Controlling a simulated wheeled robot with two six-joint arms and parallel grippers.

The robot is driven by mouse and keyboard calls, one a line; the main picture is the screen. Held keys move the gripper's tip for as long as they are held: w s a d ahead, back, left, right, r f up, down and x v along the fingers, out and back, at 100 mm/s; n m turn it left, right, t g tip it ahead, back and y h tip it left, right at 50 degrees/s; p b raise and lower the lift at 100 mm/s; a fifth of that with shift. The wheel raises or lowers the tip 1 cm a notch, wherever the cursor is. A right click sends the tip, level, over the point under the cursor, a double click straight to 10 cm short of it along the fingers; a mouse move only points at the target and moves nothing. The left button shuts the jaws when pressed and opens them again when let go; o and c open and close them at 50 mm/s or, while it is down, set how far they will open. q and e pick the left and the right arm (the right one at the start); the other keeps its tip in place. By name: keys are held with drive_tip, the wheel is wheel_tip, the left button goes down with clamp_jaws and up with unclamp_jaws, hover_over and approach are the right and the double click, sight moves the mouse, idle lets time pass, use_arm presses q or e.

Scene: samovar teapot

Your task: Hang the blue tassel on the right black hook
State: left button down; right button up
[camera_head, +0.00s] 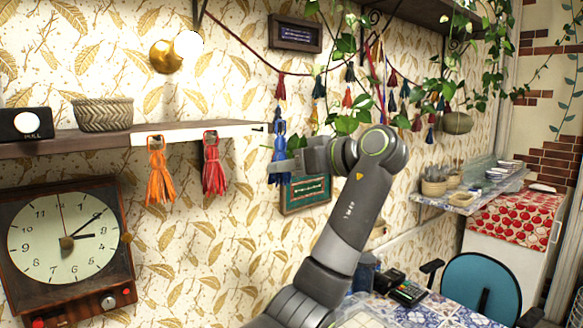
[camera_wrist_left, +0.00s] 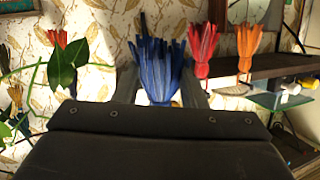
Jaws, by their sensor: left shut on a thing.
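The blue tassel (camera_head: 280,148) is held upright beside the right end of the wooden shelf (camera_head: 200,133). My left gripper (camera_head: 279,170) is shut on it. In the left wrist view the blue tassel (camera_wrist_left: 158,68) sits between the two fingers (camera_wrist_left: 160,88), with its strands fanning upward in the picture. A small black hook (camera_head: 259,128) juts from the shelf's right end, just left of the tassel's upper loop; a slight gap seems to show between them. An orange tassel (camera_head: 160,172) and a red tassel (camera_head: 213,165) hang at the shelf's front edge. My right gripper is out of view.
A woven basket (camera_head: 103,115) and a black box (camera_head: 26,124) stand on the shelf. A clock (camera_head: 68,240) is below. A green framed picture (camera_head: 306,194) is behind my gripper. Vines and a tassel garland hang at the right.

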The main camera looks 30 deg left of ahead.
use_arm(q)
drive_tip(key=shift+w+a+f, duration=0.1)
drive_tip(key=shift+w+a, duration=0.1)
drive_tip(key=shift+a, duration=0.4)
drive_tip(key=w+a+f, duration=0.1)
drive_tip(key=w+a, duration=0.2)
drive_tip(key=a, duration=0.4)
drive_tip(key=shift+f+p, duration=0.25)
drive_tip(key=shift+p, duration=0.15)
idle(0.5)
drive_tip(key=c, duration=0.8)
unclamp_jaws()
